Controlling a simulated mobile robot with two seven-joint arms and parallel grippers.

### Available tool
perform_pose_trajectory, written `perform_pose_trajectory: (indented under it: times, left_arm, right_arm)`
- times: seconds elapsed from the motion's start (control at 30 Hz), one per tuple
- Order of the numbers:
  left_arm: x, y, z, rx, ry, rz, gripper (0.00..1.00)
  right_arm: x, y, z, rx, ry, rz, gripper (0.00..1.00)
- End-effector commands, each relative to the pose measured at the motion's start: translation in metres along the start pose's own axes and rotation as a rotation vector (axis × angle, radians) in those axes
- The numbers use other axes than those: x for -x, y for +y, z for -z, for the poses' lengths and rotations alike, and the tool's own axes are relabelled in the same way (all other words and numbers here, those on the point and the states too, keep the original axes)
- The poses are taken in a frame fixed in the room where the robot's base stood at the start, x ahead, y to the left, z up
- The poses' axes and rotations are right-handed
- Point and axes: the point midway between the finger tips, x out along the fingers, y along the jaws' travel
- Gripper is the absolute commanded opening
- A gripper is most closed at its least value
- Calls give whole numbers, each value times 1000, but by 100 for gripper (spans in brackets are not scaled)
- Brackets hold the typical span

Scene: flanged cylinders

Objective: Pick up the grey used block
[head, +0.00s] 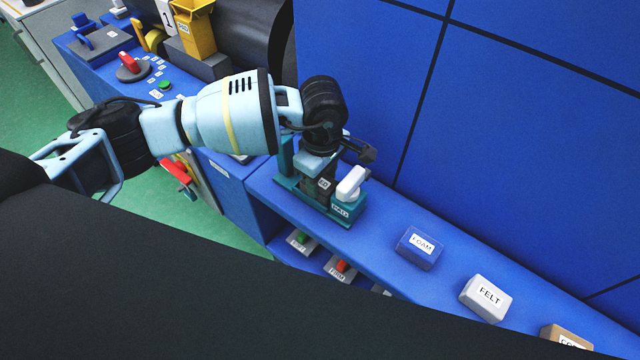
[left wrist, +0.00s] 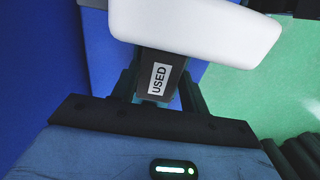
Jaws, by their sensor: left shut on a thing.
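The grey used block (left wrist: 172,66), dark grey with a white USED label, sits between the two fingers of my left gripper (left wrist: 158,92) in the left wrist view. In the head view the left gripper (head: 326,168) points down over a teal fixture (head: 338,211), and a small part of the block (head: 323,185) shows at the fixture. The gripper is shut on the block. A white rounded handle (head: 351,183) stands beside the block on the fixture. It also fills the top of the left wrist view (left wrist: 200,25). I cannot tell whether the block still touches the fixture.
A blue FOAM block (head: 419,248), a light grey FELT block (head: 486,297) and a tan block (head: 566,338) lie along the blue shelf (head: 385,215). A blue panel (head: 480,130) rises behind. Green and red buttons (head: 341,268) sit below the shelf. A yellow bin (head: 194,30) is farther back.

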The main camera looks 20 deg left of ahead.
Motion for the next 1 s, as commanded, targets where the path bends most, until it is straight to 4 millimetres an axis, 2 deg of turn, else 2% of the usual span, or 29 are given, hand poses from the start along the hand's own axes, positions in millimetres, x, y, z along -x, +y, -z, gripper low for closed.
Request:
perform_pose_trajectory:
  times: [0.17, 0.27, 0.7, 0.83, 1.0]
  left_arm:
    - [2, 0, 0, 0, 0, -1, 22]
    - [11, 1, 0, -1, 0, -3, 22]
    - [85, 1, 0, 0, 0, -3, 22]
    - [96, 0, 0, 1, 1, 0, 22]
    - [101, 0, 0, 0, 0, 0, 22]
  right_arm:
    - [0, 0, 0, -1, -1, 0, 36]
    - [0, -1, 0, -3, -1, 0, 36]
    - [-1, -4, -4, -17, -8, 1, 36]
    - [-1, -4, -5, -17, -9, 1, 36]
    - [-1, -4, -5, -15, -9, 1, 36]
